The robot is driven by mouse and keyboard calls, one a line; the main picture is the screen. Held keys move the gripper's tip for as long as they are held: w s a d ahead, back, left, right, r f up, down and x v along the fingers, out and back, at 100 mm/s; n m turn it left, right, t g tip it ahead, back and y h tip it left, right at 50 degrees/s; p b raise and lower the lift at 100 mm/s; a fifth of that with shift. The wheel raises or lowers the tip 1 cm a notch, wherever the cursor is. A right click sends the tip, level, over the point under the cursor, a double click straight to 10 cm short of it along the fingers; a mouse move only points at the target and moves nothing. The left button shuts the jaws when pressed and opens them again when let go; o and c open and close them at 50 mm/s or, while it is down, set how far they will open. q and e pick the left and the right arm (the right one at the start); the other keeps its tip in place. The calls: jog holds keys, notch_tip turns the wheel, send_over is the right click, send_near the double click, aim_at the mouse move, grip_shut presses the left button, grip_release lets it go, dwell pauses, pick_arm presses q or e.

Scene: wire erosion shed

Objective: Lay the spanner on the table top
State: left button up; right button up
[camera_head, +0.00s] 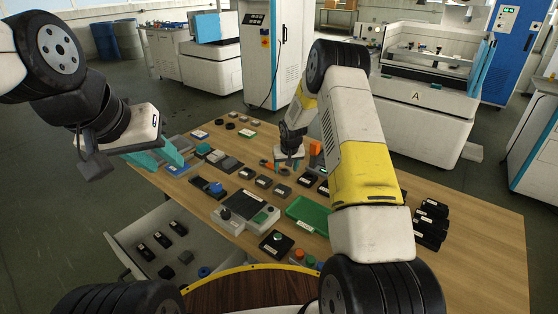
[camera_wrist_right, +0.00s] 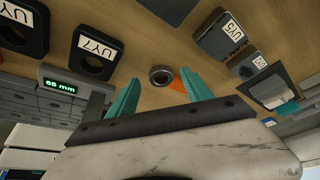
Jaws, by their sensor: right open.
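My right gripper (camera_head: 288,164) is open, low over the middle of the wooden table top (camera_head: 480,235). In the right wrist view its teal fingers (camera_wrist_right: 162,84) stand apart. A small grey ring with an orange part (camera_wrist_right: 178,84) shows beyond and between the fingertips; it may be the spanner, but I cannot tell for sure. In the head view, a small orange and dark piece (camera_head: 267,164) lies just left of the right gripper. My left gripper (camera_head: 159,157) hangs over the table's left edge, its teal fingers apart and empty.
Labelled dark blocks lie around the right gripper, including one marked UY7 (camera_wrist_right: 97,54). A green tray (camera_head: 308,214) and an orange block (camera_head: 316,149) are nearby. Black blocks (camera_head: 431,222) stack at right. An open drawer (camera_head: 130,240) juts out at front left. The table's right front is clear.

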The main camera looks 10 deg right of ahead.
jog(key=s+f+v, duration=0.1)
jog(key=s+v, duration=0.1)
jog(key=v, duration=1.5)
jog(key=s+a+f+v, duration=0.1)
jog(key=s+v, duration=0.2)
jog(key=v, duration=1.4)
jog(key=s+r+y, duration=0.1)
jog(key=s+r, duration=0.2)
jog(key=s, duration=0.9)
jog(key=s+r+t+y, duration=0.1)
jog(key=s+r, duration=0.2)
jog(key=s, duration=0.9)
jog(key=shift+s+a+r+t, duration=0.3)
jog(key=shift+s+a, duration=0.05)
jog(key=shift+a, duration=0.1)
